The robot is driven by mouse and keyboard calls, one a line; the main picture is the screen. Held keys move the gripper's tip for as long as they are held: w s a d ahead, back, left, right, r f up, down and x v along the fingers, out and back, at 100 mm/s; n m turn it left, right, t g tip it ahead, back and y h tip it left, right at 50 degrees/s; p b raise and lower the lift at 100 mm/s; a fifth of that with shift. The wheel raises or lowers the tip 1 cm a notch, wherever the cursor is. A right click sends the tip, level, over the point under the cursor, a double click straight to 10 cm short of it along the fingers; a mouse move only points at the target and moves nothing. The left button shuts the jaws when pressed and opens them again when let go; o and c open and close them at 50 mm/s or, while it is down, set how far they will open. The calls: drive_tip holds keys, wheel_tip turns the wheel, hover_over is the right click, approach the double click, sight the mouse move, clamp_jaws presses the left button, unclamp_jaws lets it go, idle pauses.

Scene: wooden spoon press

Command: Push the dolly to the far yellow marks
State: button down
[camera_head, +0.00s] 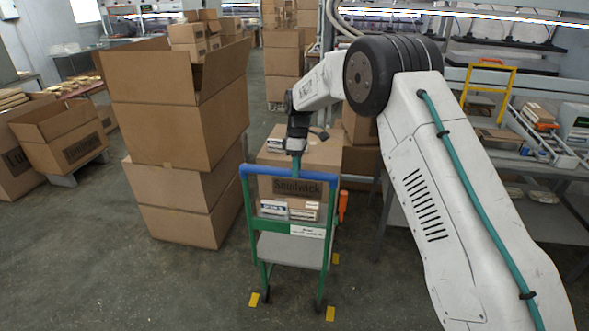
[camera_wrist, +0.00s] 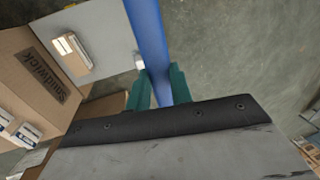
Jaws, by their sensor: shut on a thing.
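The dolly (camera_head: 291,250) has a green frame, a grey deck and a blue push handle (camera_head: 262,170). My gripper (camera_head: 296,166) reaches down onto the middle of the handle. In the wrist view its green fingers (camera_wrist: 158,88) are shut on either side of the blue bar. Yellow floor marks lie by the dolly's near wheels, one at left (camera_head: 254,299) and one at right (camera_head: 330,313). Another yellow mark (camera_head: 335,258) lies farther back on the right. Any marks behind the dolly are hidden.
A labelled carton (camera_head: 317,187) and small boxes (camera_head: 288,210) show behind the handle; their exact support is unclear. Stacked cartons (camera_head: 180,195) stand close on the left. An orange upright object (camera_head: 342,205) and a workbench are on the right. Floor in front is clear.

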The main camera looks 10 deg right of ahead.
drive_tip(key=shift+w+r, duration=0.2)
drive_tip(key=shift+w, duration=0.1)
drive_tip(key=c, duration=1.3)
unclamp_jaws()
drive_tip(key=shift+d+f, duration=0.1)
drive_tip(key=shift+o, duration=0.2)
drive_tip(key=v, duration=0.7)
drive_tip(key=shift+r, duration=0.4)
